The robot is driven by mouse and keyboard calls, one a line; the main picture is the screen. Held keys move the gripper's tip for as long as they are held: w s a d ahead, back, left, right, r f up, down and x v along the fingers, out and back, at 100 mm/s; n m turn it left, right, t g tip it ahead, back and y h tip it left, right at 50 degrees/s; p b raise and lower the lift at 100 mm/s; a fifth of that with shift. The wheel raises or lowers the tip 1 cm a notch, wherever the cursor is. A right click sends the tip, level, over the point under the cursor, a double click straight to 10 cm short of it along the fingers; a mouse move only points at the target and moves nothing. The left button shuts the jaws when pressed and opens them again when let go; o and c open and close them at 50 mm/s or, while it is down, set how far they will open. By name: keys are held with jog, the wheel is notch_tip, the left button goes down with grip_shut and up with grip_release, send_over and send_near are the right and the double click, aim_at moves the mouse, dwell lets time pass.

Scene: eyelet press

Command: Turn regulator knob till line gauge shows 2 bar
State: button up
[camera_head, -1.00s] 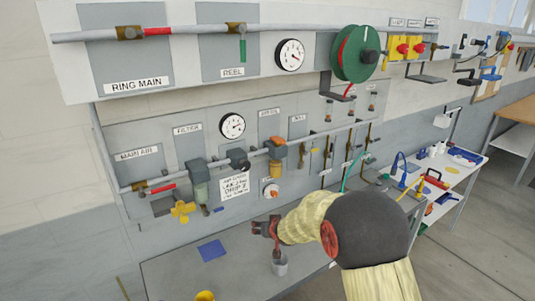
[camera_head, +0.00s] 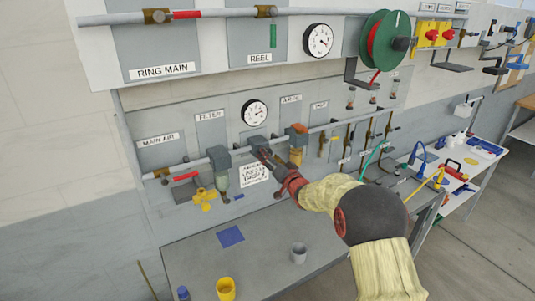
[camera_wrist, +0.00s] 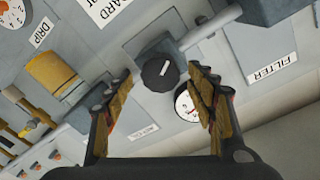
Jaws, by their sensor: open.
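The black regulator knob (camera_wrist: 158,73), with a white mark, sits in the wrist view just beyond and between my open fingertips; I see no clear contact. The regulator's dark body shows in the head view (camera_head: 257,141) on the lower pipe. My gripper (camera_head: 263,157) reaches it from below right and hides the knob there; the wrist view shows my gripper (camera_wrist: 162,78) with both fingers apart and empty. The round white line gauge (camera_head: 254,113) is above the regulator. It also shows in the wrist view (camera_wrist: 183,104), partly behind a finger. Its reading is too small to tell.
A filter (camera_head: 220,167) stands left of the regulator and an orange-topped unit (camera_head: 297,138) right of it, both close by. A yellow valve handle (camera_head: 204,199) hangs lower left. A grey cup (camera_head: 299,253) and a yellow cup (camera_head: 226,289) stand on the bench below.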

jog(key=shift+x, duration=1.25)
jog(key=shift+c, duration=0.5)
jog(key=c, duration=1)
